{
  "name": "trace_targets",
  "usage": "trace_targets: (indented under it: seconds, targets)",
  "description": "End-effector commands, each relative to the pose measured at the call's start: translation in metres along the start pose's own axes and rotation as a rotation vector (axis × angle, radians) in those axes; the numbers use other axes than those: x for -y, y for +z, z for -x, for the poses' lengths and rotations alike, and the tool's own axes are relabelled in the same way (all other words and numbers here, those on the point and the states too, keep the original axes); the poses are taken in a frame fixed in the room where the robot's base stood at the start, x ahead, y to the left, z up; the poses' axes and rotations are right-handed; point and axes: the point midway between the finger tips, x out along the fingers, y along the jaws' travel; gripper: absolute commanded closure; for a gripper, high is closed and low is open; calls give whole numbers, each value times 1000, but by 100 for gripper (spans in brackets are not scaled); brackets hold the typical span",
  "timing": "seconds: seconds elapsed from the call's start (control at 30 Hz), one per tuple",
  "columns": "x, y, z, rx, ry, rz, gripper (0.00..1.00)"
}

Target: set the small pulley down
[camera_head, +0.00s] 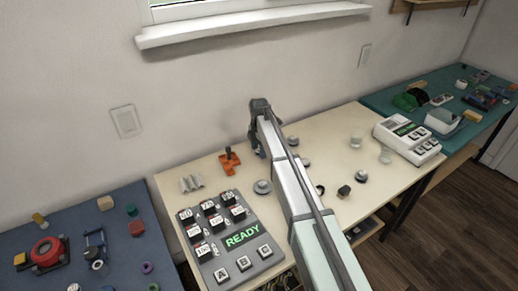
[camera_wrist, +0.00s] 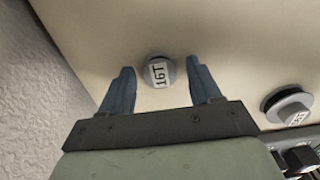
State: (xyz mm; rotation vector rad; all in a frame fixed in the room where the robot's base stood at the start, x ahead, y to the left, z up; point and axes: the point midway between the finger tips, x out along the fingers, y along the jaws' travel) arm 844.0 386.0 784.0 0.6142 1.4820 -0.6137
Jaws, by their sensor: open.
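In the wrist view a small grey pulley (camera_wrist: 147,72) with a white label reading 16T rests on the pale bench top. My gripper (camera_wrist: 159,66) is open, with one blue-grey finger on each side of the pulley and a visible gap to both. In the head view my gripper (camera_head: 255,141) is at the back of the bench near the wall, partly covered by my arm. I cannot make out the small pulley there.
A larger labelled disc (camera_wrist: 285,103) sits to the right in the wrist view. In the head view, an orange stand (camera_head: 230,166), a grey disc (camera_head: 262,187) and a panel reading READY (camera_head: 242,236) are left of my arm. A white device (camera_head: 405,135) is at right.

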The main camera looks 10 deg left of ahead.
Motion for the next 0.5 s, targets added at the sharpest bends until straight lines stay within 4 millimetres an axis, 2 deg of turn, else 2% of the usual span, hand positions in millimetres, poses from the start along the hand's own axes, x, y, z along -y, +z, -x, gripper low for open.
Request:
trace_targets:
  seconds: [0.17, 0.27, 0.5]
  targets:
    - [0, 0, 3, 0, 1, 0, 37]
    - [0, 0, 11, 1, 2, 0, 37]
    - [-1, 0, 51, 1, 2, 0, 37]
